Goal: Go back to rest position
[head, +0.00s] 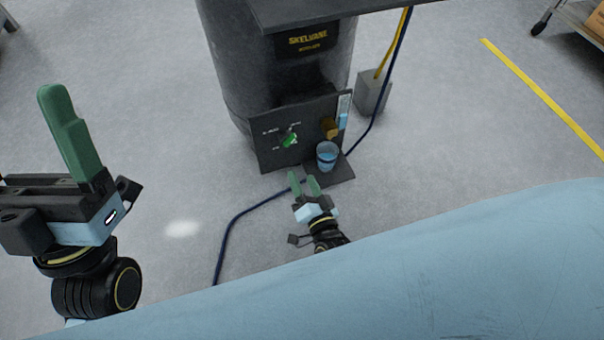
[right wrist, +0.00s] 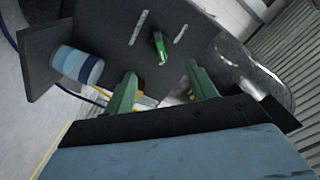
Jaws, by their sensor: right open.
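My right gripper (head: 305,184) is open and empty in front of the piston filler's black panel (head: 268,155). In the right wrist view its two green fingers (right wrist: 162,84) stand apart with nothing between them. The green-handled lever (head: 290,140) on the panel is clear of the fingers; it also shows in the right wrist view (right wrist: 160,48). A cup of blue liquid (head: 327,155) stands upright on the small shelf below the brass nozzle (head: 329,127); the right wrist view shows it too (right wrist: 77,66). My left gripper (head: 68,135) is raised at the left, seen edge-on, its finger gap hidden.
A dark tank (head: 230,70) rises behind the panel. A blue hose (head: 235,218) runs over the floor near my right gripper. A grey block (head: 373,92) with a yellow hose stands right of the machine. The floor at left is clear.

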